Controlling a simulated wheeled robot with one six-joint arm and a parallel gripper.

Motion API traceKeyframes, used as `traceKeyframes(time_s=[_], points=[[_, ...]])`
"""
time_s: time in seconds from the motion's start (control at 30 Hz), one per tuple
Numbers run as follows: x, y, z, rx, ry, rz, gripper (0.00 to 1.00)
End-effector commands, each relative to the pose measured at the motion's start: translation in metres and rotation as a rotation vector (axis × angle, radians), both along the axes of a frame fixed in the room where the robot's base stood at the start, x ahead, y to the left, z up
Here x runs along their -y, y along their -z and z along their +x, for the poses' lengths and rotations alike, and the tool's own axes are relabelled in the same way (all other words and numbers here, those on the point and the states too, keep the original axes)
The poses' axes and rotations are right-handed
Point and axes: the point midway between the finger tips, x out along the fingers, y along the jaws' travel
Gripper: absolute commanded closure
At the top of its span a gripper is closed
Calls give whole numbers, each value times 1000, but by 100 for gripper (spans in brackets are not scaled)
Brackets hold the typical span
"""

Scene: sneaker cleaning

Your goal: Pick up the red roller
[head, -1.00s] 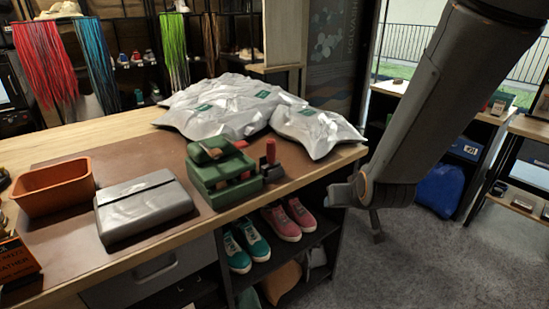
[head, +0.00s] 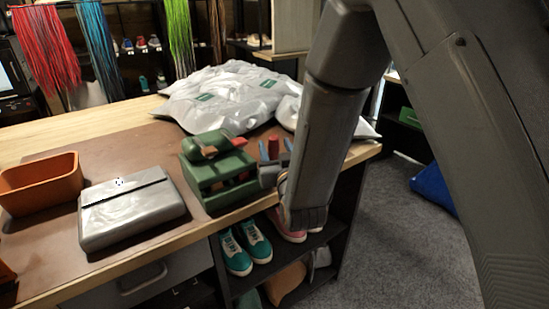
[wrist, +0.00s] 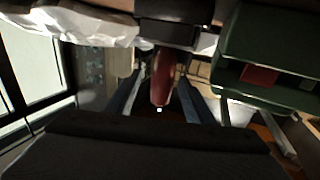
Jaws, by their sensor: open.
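The red roller (head: 273,147) stands upright on the brown mat, just right of the green tool holder (head: 215,178). My gripper (head: 275,153) is open at the roller, with one finger on each side of it. In the wrist view the red roller (wrist: 163,76) shows between the two open fingers of my gripper (wrist: 158,98), with a gap on both sides. The roller's lower part is hidden in the head view by my gripper. The green holder (wrist: 268,55) is close beside the right finger in the wrist view.
Silver wrapped bags (head: 225,95) lie behind the roller. A grey case (head: 130,212) and an orange bin (head: 40,185) stand left on the mat. Teal sneakers (head: 236,252) and pink sneakers sit on the shelf below the table edge.

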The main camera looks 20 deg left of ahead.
Motion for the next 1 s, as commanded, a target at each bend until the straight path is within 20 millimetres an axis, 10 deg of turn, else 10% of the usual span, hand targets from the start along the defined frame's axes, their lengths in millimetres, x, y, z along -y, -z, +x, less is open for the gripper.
traceKeyframes(time_s=[0.6,0.87,1.0], points=[[-23,1,41,-1,2,0,52],[-23,1,41,-1,2,0,94],[-23,1,41,0,2,0,97]])
